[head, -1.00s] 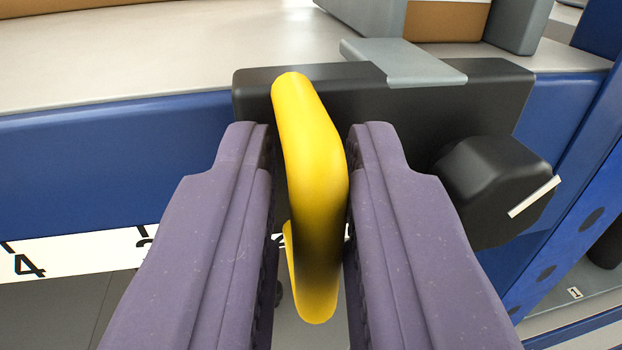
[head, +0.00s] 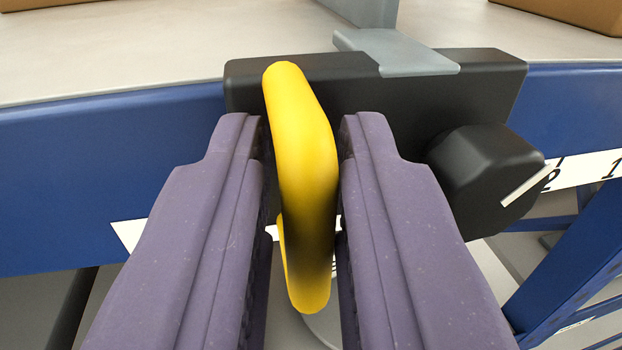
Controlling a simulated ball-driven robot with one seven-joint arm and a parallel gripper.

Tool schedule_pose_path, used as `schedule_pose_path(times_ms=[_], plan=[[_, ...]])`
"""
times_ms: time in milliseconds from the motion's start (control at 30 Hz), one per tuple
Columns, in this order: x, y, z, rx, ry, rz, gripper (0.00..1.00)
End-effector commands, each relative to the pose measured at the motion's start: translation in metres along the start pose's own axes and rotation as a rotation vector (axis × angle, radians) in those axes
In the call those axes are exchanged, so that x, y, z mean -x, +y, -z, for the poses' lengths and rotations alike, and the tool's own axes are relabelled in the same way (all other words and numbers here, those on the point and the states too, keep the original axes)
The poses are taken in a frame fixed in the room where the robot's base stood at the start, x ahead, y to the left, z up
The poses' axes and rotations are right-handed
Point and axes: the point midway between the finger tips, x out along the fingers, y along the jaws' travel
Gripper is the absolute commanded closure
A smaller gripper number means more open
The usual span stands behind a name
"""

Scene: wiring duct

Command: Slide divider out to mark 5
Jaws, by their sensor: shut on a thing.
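My gripper (head: 301,135) is shut on the yellow handle (head: 304,140), one purple finger on each side of it. The handle stands out from a black carriage (head: 380,95) on the blue shelf edge (head: 110,165). A grey bracket (head: 400,52) hooks over the carriage top, and the grey divider plate (head: 365,8) stands behind it. A black knob (head: 485,175) with a white line sits on the carriage's right. The white number strip (head: 585,171) shows 2 and 1 right of the knob. Mark 5 cannot be seen; the fingers and carriage cover much of the strip.
Brown boxes (head: 580,14) stand on the pale shelf (head: 170,50) right of the divider, and another is at the upper left corner. The shelf near the divider's left is clear. A blue upright (head: 570,265) stands below at the right.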

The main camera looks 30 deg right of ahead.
Motion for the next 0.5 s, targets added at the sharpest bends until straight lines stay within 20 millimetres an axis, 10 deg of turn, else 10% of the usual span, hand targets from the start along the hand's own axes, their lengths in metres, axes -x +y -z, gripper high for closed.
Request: schedule_pose_path(times_ms=[500], plan=[[0.015,-0.077,0.002,-0.003,0.003,-0.004,1.00]])
